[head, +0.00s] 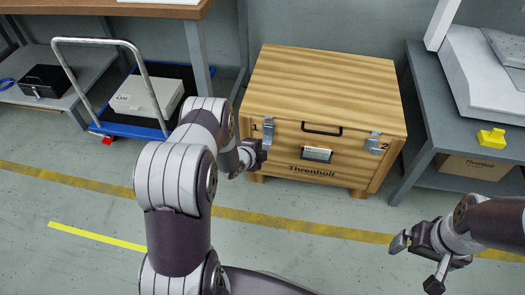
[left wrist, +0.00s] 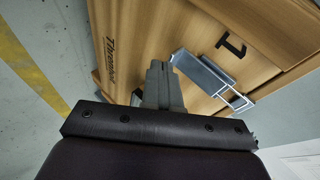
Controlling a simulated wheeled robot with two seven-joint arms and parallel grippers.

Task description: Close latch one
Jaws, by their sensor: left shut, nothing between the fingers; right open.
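A wooden case (head: 325,85) marked "Threnholt" stands on the floor in the middle of the head view. Latch one (head: 268,132) is a metal latch on the left of its front face. In the left wrist view, latch one (left wrist: 205,72) lies beside the printed "1", with a wire loop at its lower right end. My left gripper (head: 262,152) is in front of the case near the latch; its shut, empty fingers (left wrist: 158,70) are left of the latch in the wrist view. Contact cannot be told. My right gripper (head: 415,262) is open and empty, away from the case.
A second latch (head: 376,143) is on the right of the case front, with a black handle (head: 322,129) between them. A grey bench (head: 425,125) stands to the right, and a trolley (head: 110,125) to the left. The floor in front is clear.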

